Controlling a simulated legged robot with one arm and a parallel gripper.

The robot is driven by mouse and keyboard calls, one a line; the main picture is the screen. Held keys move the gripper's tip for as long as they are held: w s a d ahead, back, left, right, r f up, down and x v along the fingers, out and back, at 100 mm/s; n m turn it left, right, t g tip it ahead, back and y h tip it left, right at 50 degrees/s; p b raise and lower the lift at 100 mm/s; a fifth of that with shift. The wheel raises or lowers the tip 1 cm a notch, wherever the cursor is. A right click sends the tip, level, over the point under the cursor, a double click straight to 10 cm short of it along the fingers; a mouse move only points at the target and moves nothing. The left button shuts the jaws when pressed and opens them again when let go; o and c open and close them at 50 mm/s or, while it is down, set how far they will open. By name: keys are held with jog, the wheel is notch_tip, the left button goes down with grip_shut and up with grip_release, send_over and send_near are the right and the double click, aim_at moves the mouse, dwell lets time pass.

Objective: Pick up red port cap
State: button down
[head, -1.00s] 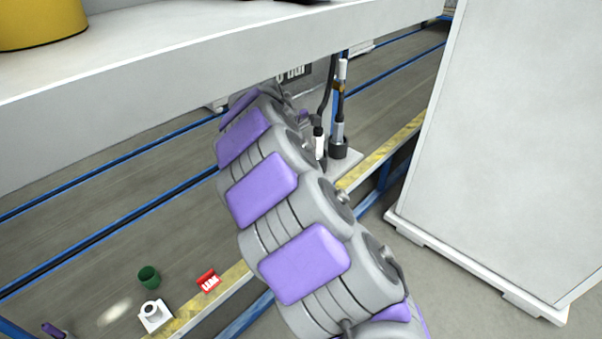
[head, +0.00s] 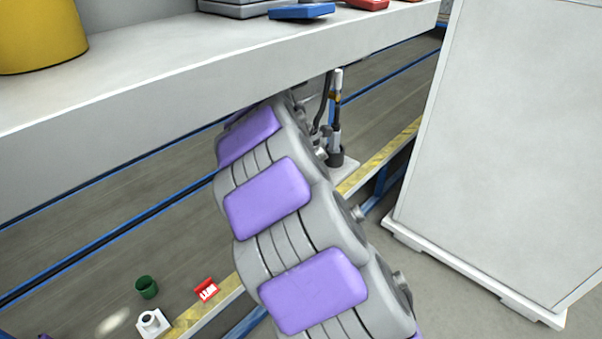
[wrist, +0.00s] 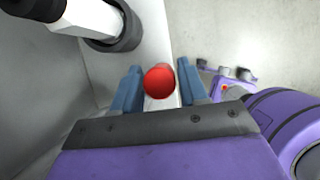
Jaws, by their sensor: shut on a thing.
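The red port cap (wrist: 159,82) shows as a round red end in the wrist view, between the two blue fingers of my gripper (wrist: 158,74). My gripper is shut on it. A pale rod or strip lies right below the cap, and I cannot tell whether the two are joined. In the head view my purple and grey arm reaches in under the white shelf. It hides my gripper and the cap there.
A white connector in a dark collar (wrist: 118,35) is close on the left. A black-and-white cable connector (head: 336,135) stands on a plate beyond my arm. The shelf edge (head: 200,85) hangs above the arm. A white cabinet (head: 500,150) stands right. A green cup (head: 146,287) and red tag (head: 206,290) lie low left.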

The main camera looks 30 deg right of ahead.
jog(key=s+d+p, duration=0.1)
jog(key=s+d, duration=0.1)
jog(key=s, duration=0.4)
jog(key=s+d+p, duration=0.1)
jog(key=s+d, duration=0.2)
jog(key=s, duration=0.4)
jog(key=r+p, duration=0.4)
jog(key=r, duration=0.1)
jog(key=shift+w+a+r, duration=0.15)
jog(key=shift+a+r, duration=0.05)
dwell(0.5)
